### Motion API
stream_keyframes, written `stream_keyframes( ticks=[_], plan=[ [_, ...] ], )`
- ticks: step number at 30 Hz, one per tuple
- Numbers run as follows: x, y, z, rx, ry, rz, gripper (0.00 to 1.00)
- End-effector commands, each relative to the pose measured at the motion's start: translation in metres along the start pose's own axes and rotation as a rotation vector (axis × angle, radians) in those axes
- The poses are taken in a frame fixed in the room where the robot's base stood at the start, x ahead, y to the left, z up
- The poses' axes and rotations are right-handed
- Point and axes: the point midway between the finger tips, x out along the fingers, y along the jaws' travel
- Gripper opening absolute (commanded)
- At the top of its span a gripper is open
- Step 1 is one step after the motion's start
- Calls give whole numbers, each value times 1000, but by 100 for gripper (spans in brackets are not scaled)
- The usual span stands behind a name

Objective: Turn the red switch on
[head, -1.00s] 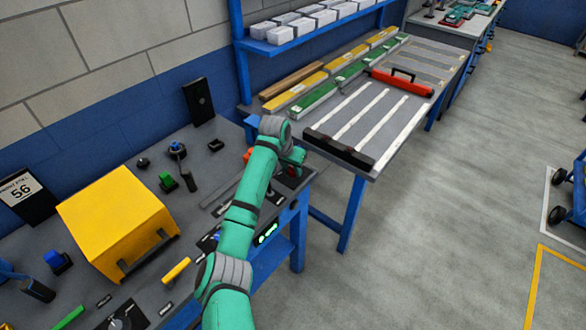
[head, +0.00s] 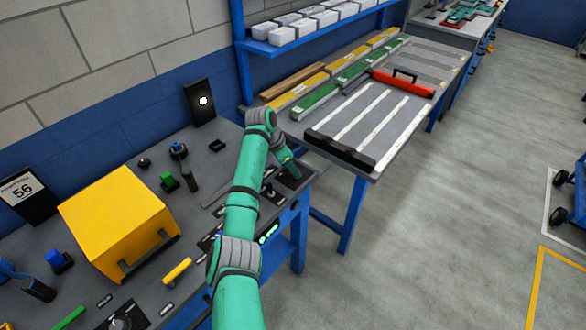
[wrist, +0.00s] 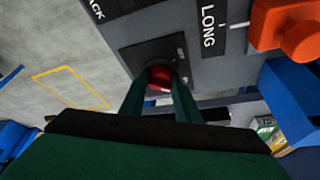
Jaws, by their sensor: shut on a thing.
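The red switch (wrist: 159,76) sits on a square black plate (wrist: 140,55) on the grey panel, in the upper middle of the wrist view. Small white marks on the plate are hard to read. My gripper (wrist: 161,88) has its two green fingers on either side of the switch and is shut on it. The fingers hide part of the switch, so I cannot tell its exact tilt. In the head view my arm reaches to the right end of the workbench, and the red switch cannot be made out there.
An orange knob (wrist: 288,28) and a label reading LONG (wrist: 208,27) are near the switch. A black upright board (head: 199,115) shows a lit white spot. A yellow box (head: 115,215) and several small controls stand on the bench (head: 215,165).

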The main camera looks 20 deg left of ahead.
Motion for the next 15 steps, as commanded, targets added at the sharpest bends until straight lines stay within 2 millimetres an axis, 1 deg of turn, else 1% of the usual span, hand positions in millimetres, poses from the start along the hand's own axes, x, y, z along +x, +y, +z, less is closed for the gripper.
stream_keyframes(
  ticks=[13,14,15],
  plan=[
    [0,0,-2,10,1,3,7],
    [0,0,-2,10,1,3,36],
    [0,0,-2,10,1,3,46]
  ],
)
